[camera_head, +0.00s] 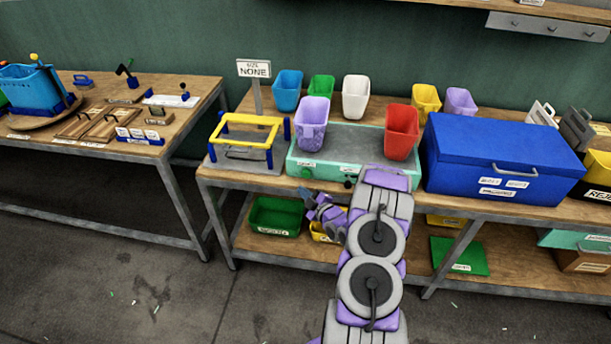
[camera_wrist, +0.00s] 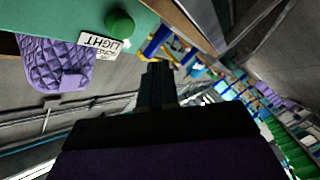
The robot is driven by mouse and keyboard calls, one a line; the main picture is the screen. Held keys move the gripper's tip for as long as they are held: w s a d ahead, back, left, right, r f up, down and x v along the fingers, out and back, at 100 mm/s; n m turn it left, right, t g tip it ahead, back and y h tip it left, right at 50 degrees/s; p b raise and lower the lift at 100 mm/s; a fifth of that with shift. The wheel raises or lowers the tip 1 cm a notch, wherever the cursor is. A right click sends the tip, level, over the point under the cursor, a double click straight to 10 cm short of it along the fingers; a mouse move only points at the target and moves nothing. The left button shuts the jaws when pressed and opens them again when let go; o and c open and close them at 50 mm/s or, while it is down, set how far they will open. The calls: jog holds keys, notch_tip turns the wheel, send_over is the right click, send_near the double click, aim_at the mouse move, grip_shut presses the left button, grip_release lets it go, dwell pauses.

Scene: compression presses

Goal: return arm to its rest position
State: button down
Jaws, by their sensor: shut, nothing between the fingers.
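My arm rises in front of the middle table in the head view, bends, and ends in my gripper (camera_head: 308,194). The gripper is left of the bend, just below the table's front edge and above the green bin on the lower shelf. In the wrist view my gripper (camera_wrist: 157,68) points up the picture, its dark fingers together with nothing between them. No held object shows.
The table carries a teal-based press (camera_head: 305,160) with purple and red bins on it, a yellow frame (camera_head: 247,130) and a blue chest (camera_head: 495,165). A green bin (camera_head: 275,215) stands below.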

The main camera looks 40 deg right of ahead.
jog(key=shift+s+a, duration=0.35)
jog(key=shift+w, duration=0.1)
dwell(0.3)
jog(key=w+a+r+m+g, duration=0.1)
jog(key=w+a+r+g, duration=0.2)
jog(key=a+r+g, duration=0.3)
jog(key=s+a+r+m+g+h, duration=0.1)
jog(key=s+a+r+m+g, duration=0.25)
jog(key=s+a+r, duration=0.55)
jog(key=s+a+r+m+g, duration=0.1)
jog(key=s+a+r+g, duration=0.2)
jog(key=s+a, duration=0.3)
jog(key=s+a+r+m+g+y, duration=0.1)
jog(key=s+a+r, duration=0.4)
jog(key=s, duration=1.1)
jog(key=s+a+r+m+g+y, duration=0.1)
jog(key=s+a+r+g, duration=0.3)
jog(key=s+a, duration=0.4)
jog(key=s+m+g, duration=0.1)
jog(key=s, duration=0.2)
jog(key=shift+s+a, duration=0.4)
